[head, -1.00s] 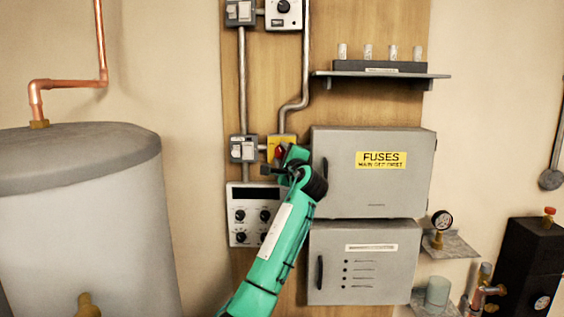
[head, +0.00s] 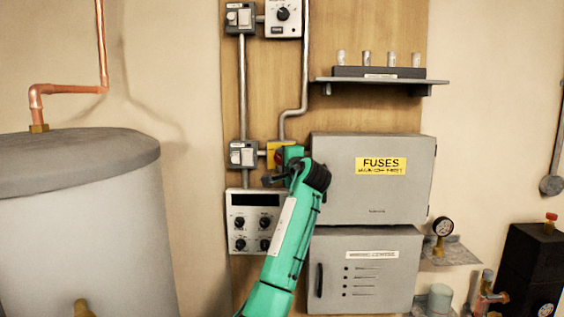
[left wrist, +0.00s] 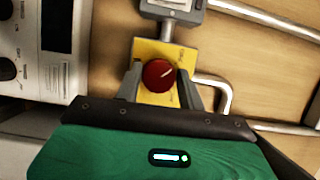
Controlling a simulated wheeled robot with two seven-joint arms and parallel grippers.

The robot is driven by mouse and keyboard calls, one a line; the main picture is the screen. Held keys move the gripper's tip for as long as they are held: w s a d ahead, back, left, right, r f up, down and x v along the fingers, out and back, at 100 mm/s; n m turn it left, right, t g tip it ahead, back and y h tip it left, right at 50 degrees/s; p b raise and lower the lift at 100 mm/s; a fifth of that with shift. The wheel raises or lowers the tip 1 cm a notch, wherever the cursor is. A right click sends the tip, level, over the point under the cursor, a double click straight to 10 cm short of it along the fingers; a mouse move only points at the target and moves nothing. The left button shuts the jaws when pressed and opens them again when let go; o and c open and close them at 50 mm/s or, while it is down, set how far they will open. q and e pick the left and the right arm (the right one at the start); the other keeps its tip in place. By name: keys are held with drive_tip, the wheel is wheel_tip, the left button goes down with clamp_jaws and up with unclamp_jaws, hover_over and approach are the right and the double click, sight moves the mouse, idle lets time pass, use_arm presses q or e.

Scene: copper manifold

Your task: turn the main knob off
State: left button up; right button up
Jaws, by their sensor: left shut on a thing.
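The main knob (left wrist: 158,76) is a round red knob with a pale pointer line, on a yellow plate (left wrist: 153,52) in the left wrist view. Its pointer line slants toward the upper right there. In the head view the red knob (head: 279,156) is partly hidden by my green left arm, left of the fuse box. My left gripper (left wrist: 160,85) has one grey finger on each side of the knob and is shut on it. In the head view the left gripper (head: 277,165) is mostly hidden. My right gripper is not in view.
A grey box marked FUSES (head: 380,200) stands close to the right of my arm. A switch (head: 242,154) is to the left of the knob, and a panel with several black dials (head: 252,221) is below. A metal conduit (head: 305,80) runs down from above.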

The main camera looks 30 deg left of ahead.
use_arm(q)
drive_tip(key=shift+r, duration=0.2)
drive_tip(key=o, duration=1)
drive_tip(key=shift+c, duration=0.2)
drive_tip(key=shift+w+f, duration=0.2)
drive_tip(key=b+v, duration=0.5)
drive_tip(key=v, duration=0.9)
drive_tip(key=shift+b, duration=0.3)
drive_tip(key=shift+r, duration=0.1)
